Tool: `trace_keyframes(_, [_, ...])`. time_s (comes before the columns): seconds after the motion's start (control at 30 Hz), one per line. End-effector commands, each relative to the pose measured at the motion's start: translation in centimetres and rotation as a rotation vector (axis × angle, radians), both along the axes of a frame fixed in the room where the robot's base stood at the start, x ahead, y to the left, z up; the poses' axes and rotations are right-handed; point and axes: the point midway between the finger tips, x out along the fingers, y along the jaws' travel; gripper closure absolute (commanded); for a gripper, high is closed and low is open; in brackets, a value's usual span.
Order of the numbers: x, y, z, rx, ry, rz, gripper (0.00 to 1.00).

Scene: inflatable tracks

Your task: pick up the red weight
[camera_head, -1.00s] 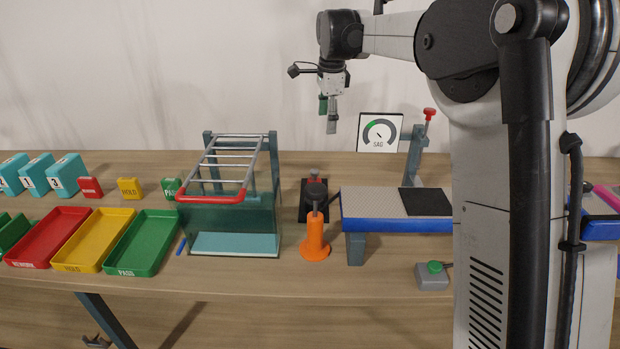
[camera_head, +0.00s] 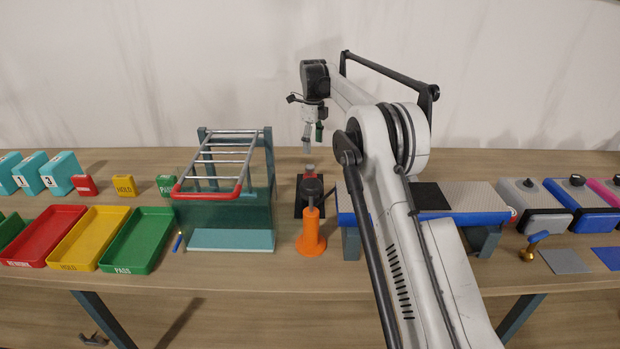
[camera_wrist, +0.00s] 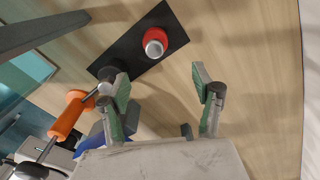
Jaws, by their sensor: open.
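The red weight (camera_wrist: 156,40) with a pale metal top stands on a black mat (camera_wrist: 166,17) in the wrist view. In the head view the weight (camera_head: 310,169) shows only as a small piece behind a dark round knob. My gripper (camera_wrist: 164,88) is open and empty, its two green-padded fingers spread wide. The weight lies beyond the fingertips in the wrist view, nearer the left finger, and is not between them. In the head view my gripper (camera_head: 313,140) hangs above the back of the table, over the weight's area.
An orange stand (camera_head: 311,236) with a dark knob is in front of the mat. A rack with a red-edged ladder (camera_head: 215,195) stands left. A blue-edged bench (camera_head: 462,217) is right, partly behind my arm. Green, yellow and red trays (camera_head: 137,268) lie farther left.

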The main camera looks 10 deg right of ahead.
Motion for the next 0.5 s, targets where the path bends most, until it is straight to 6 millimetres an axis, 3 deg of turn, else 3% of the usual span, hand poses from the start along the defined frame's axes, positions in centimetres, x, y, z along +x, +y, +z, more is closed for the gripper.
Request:
trace_keyframes(0.3, [0.0, 0.1, -5.6, 0.0, 0.0, 0.002, 0.38])
trace_keyframes(0.5, [-0.1, 0.1, -7.4, -0.001, -0.001, 0.002, 0.38])
